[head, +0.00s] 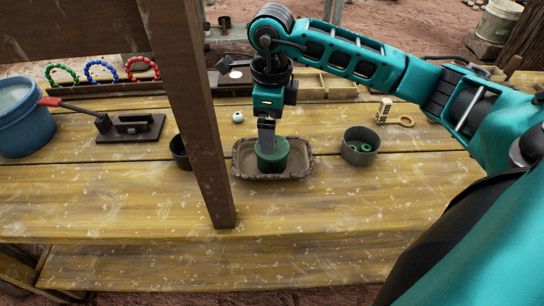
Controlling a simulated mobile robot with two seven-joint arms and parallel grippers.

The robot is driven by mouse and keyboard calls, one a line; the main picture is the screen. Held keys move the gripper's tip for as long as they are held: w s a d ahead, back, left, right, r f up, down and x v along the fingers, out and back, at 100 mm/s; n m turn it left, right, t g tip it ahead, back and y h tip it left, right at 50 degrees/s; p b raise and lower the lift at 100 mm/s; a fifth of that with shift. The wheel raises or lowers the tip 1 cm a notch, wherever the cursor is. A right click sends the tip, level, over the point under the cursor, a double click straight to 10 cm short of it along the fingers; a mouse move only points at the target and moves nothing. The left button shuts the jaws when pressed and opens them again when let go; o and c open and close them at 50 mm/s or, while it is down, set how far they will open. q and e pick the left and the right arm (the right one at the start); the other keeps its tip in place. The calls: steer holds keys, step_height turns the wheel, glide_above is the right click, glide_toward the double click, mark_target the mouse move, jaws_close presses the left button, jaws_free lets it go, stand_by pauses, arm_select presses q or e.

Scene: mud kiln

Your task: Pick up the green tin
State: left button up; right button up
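The green tin (276,163) stands in a shallow brown tray (247,170) on the wooden table. My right gripper (267,142) points straight down at the tin from above. Its fingers reach to the tin's top and overlap it in the picture. The fingers line up with my view, so I cannot tell whether they are open or shut on the tin's wall. The tin looks upright and still within the tray. My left gripper is not in view.
A wooden post (205,140) stands left of the tray, partly hiding a dark pot (180,152). A grey pot (360,146) with green rings stands to the right. A small white ball (238,117) lies behind the tray. A blue bucket (24,122) is far left. The table's front is clear.

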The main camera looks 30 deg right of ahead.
steer(key=f, duration=0.4)
steer(key=shift+s+f, duration=0.2)
steer(key=shift+f, duration=0.15)
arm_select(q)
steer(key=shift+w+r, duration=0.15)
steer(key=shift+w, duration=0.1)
arm_select(e)
steer(key=shift+f, duration=0.1)
steer(key=c, duration=1.4)
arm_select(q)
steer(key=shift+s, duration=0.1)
arm_select(e)
steer(key=shift+o, duration=0.2)
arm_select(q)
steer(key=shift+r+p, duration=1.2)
arm_select(e)
step_height(320, 180, up, 20)
